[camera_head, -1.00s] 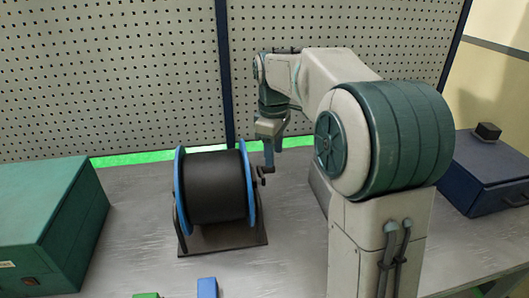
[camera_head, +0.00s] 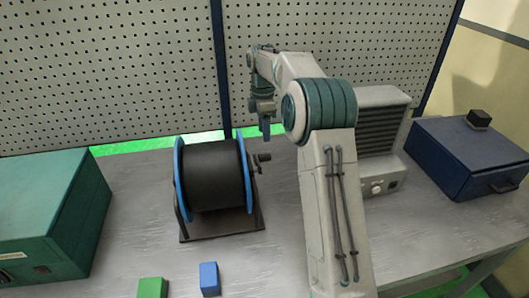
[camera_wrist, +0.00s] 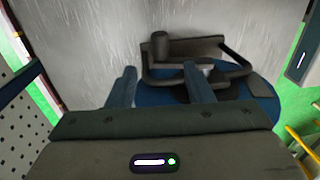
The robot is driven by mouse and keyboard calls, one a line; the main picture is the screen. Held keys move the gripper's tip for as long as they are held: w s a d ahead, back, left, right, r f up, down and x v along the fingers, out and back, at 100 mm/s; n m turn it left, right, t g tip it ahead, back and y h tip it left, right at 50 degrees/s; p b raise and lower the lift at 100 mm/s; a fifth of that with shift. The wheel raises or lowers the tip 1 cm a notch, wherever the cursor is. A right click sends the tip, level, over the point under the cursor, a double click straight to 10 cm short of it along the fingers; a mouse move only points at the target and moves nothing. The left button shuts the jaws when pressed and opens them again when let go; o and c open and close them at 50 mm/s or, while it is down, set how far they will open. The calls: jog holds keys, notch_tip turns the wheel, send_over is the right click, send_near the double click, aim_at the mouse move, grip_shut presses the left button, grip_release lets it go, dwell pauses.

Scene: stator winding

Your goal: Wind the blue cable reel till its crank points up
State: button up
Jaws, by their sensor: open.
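The cable reel (camera_head: 210,178) has blue side discs and a black wound drum, and stands on a dark base. Its dark crank (camera_head: 263,158) sticks out on the right side near the top; its exact angle is hard to tell. My gripper (camera_head: 265,134) points down above and slightly behind the crank, apart from it, empty. In the wrist view my gripper (camera_wrist: 160,84) shows two blue fingers spread apart. Beyond them lies the blue disc (camera_wrist: 266,90), partly hidden by dark bars and a finger, with a dark knob (camera_wrist: 160,48) that looks like part of the crank.
A green case (camera_head: 50,220) stands left of the reel. A green block (camera_head: 152,288) and a blue block (camera_head: 209,279) lie in front. A grey vented box (camera_head: 380,140) and a dark blue case (camera_head: 465,160) stand right. The perforated panel (camera_head: 100,70) rises behind.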

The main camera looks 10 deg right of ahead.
aim_at(265, 154)
jog(key=f, duration=0.6)
jog(key=s+f+p, duration=0.1)
jog(key=f, duration=0.2)
grip_shut()
